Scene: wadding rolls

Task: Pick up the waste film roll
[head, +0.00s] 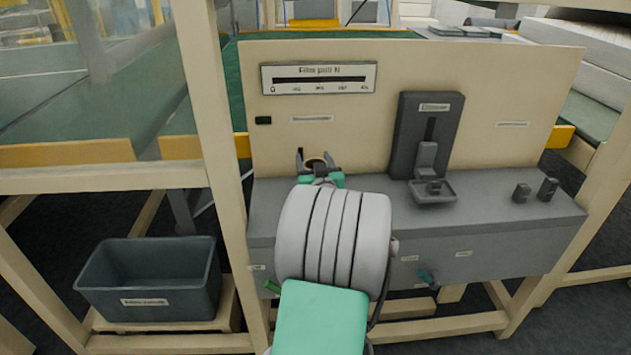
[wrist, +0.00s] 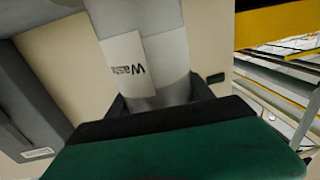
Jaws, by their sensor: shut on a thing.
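The waste film roll (wrist: 172,28) is a pale grey-white cylinder in the wrist view, with a white label reading "Waste" upside down. In the wrist view the near end of the roll is hidden behind my green-and-black gripper. Whether the roll touches the bench is hidden by my arm.
The beige panel (head: 340,115) carries a scale. A dark bracket device (head: 426,135) stands right of my gripper, with two small dark blocks further right on the grey bench (head: 480,208). A dark open bin (head: 150,285) stands low left, beyond a wooden post (head: 215,120).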

